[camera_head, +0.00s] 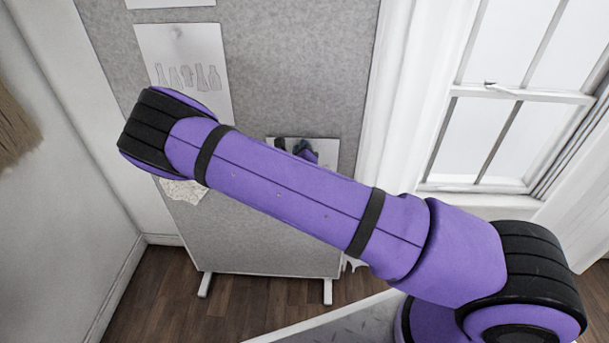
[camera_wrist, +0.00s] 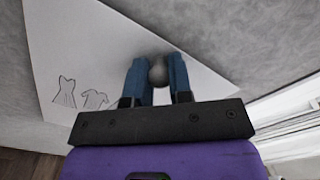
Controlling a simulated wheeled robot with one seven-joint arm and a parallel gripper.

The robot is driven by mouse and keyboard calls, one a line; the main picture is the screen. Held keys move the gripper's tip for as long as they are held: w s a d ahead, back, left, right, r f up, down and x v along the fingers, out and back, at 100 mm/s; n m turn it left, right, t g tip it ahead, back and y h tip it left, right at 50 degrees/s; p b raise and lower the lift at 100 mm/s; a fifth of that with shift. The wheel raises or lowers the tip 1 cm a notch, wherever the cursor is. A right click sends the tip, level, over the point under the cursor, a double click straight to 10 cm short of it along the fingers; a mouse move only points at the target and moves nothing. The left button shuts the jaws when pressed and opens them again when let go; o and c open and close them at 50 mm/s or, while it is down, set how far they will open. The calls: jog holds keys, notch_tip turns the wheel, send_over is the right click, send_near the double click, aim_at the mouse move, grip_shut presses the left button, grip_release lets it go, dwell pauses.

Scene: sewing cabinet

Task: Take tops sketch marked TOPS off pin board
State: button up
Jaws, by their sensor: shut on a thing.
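A white paper sketch (camera_wrist: 85,45) on the grey pin board (camera_head: 290,60) shows line drawings of a dress and a short-sleeved top in the wrist view. No TOPS lettering is readable. In the head view a part of this sheet (camera_head: 328,146) shows just above my arm; the rest is hidden. My gripper (camera_wrist: 158,70) has its blue fingers on either side of a round grey pin head (camera_wrist: 158,76) at the sheet, and it is shut on the pin. The sheet looks flat or nearly so against the board; I cannot tell whether it touches.
Another sheet (camera_head: 195,45) with several garment drawings hangs higher on the board, its pin at the top. A pale lacy piece (camera_head: 183,191) shows below my elbow. A window (camera_head: 520,110) and white curtain (camera_head: 395,110) stand right of the board. Wooden floor lies below.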

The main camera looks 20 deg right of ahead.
jog(key=shift+v, duration=1.3)
